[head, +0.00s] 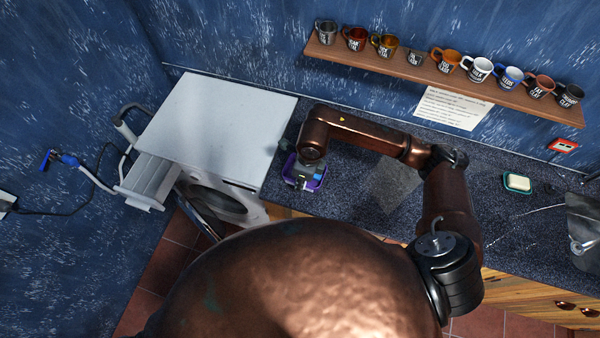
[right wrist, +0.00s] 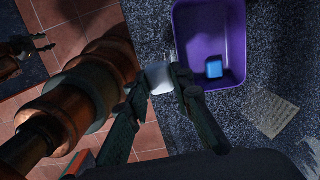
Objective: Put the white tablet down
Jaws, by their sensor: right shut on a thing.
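The white tablet (right wrist: 159,78) is held between the two fingertips of my right gripper (right wrist: 158,79) in the right wrist view. It shows just left of the purple box's rim there, over the speckled counter near its front edge; its height above the counter is hard to tell. The purple box (right wrist: 238,33) holds a blue tablet (right wrist: 214,69). In the head view the box (head: 320,181) stands at the counter's left end, partly hidden by my right gripper (head: 304,171). My left gripper (right wrist: 38,43) seems to show at the wrist view's left edge, small and dark.
A white washing machine (head: 220,115) with its detergent drawer (head: 150,180) pulled out stands left of the counter (head: 365,190). A soap dish (head: 517,184) and a sink (head: 583,230) are at right. Several mugs stand on a wall shelf (head: 400,67). The middle counter is mostly clear.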

